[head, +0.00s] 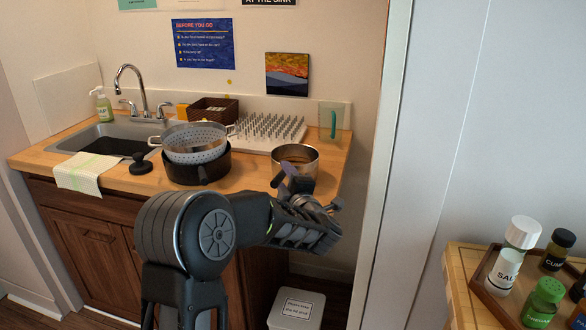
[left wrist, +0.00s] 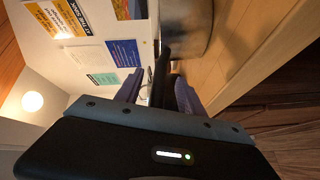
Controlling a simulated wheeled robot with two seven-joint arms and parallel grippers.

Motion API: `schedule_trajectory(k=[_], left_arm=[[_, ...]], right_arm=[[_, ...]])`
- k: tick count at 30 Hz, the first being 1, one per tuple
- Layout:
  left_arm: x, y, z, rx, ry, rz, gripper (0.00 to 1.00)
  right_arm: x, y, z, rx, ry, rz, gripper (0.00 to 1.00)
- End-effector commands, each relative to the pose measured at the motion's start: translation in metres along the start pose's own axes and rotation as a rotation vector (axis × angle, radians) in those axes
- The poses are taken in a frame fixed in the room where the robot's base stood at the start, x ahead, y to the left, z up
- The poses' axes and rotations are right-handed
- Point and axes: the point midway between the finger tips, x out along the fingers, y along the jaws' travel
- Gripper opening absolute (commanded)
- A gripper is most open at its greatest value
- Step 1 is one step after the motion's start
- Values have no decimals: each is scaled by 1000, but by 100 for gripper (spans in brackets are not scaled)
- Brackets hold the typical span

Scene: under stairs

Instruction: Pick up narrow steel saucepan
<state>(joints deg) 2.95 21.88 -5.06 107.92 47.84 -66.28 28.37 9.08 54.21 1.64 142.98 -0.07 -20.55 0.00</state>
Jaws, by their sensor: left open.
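The narrow steel saucepan (head: 297,154) stands upright on the wooden counter near its right end. Its steel wall also shows at the top of the left wrist view (left wrist: 190,28). Its dark handle (left wrist: 161,68) points back between the fingers of my left gripper (left wrist: 158,92). The gripper is open, with one finger on each side of the handle. In the head view my left gripper (head: 291,181) is at the near side of the pan, and it hides the handle and part of the wall. My right gripper is not in view.
A grey colander (head: 195,140) sits in a dark pot (head: 198,172) left of the saucepan. Behind are a pegged drying rack (head: 268,128) and a brown basket (head: 213,109). The sink (head: 105,138) is at left. A wall edge stands right of the counter. A white bin (head: 296,310) is below.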

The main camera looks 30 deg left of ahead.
Motion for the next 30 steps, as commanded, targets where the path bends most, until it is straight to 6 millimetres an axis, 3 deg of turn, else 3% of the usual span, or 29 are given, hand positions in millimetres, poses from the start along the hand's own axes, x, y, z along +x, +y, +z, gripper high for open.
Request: schedule_trajectory(k=[6,23,30], left_arm=[[23,0,0,0,-1,0,46],[23,0,0,-1,-1,0,46],[23,0,0,-1,-1,0,29]], right_arm=[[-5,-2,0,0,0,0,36],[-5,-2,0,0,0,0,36],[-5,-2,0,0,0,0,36]])
